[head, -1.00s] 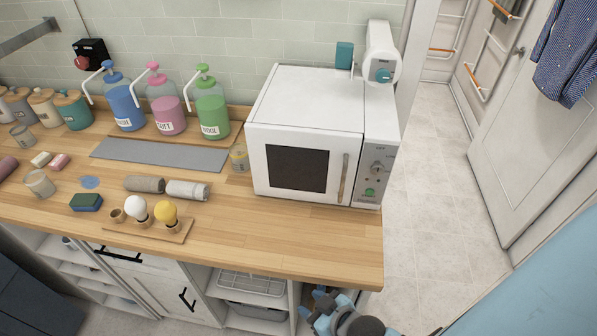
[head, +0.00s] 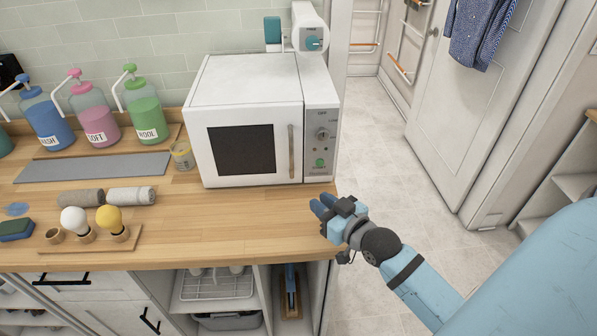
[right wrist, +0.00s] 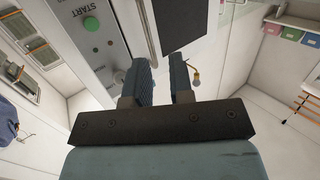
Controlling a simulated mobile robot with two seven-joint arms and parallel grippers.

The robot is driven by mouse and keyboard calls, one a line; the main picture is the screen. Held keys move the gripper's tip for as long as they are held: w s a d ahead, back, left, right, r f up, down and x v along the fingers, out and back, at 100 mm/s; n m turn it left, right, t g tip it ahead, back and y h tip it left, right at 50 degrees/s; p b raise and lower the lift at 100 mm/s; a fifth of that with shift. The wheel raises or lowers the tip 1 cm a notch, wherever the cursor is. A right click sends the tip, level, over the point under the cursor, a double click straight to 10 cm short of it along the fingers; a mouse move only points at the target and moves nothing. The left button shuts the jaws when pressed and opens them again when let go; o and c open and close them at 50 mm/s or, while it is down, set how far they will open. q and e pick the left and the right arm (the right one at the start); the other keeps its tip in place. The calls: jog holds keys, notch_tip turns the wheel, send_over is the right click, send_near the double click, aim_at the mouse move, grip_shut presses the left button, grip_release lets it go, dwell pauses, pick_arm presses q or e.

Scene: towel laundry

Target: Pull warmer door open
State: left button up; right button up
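The warmer (head: 250,82) is a white, microwave-like box on the right end of the counter in the head view. Its door, with a dark window (head: 240,149), is shut. An upright bar handle (head: 291,152) is on the door's right side, beside the control panel (head: 321,140). My right gripper (head: 320,207) is at the counter's front right edge, below and in front of the handle, apart from it. In the right wrist view its fingers (right wrist: 166,75) are apart with nothing between them; the green START button (right wrist: 91,24) and dark window (right wrist: 183,22) lie beyond. My left gripper is out of view.
Pump bottles (head: 97,115), a grey mat (head: 92,167), rolled towels (head: 130,196) and a small jar (head: 182,155) stand left of the warmer. The wooden counter (head: 225,225) before the warmer is bare. Open floor (head: 375,150) lies to the right.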

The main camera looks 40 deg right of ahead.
notch_tip(320, 180, up, 4)
jog(key=w+d+t, duration=0.1)
jog(key=w+d, duration=0.1)
jog(key=d, duration=0.1)
jog(key=p, duration=0.1)
send_over(292, 175)
jog(key=shift+w+d+f+h, duration=0.15)
jog(key=shift+w+d+h, duration=0.05)
jog(key=shift+h, duration=0.1)
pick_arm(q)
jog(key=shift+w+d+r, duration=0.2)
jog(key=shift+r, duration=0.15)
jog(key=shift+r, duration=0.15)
pick_arm(e)
grip_shut()
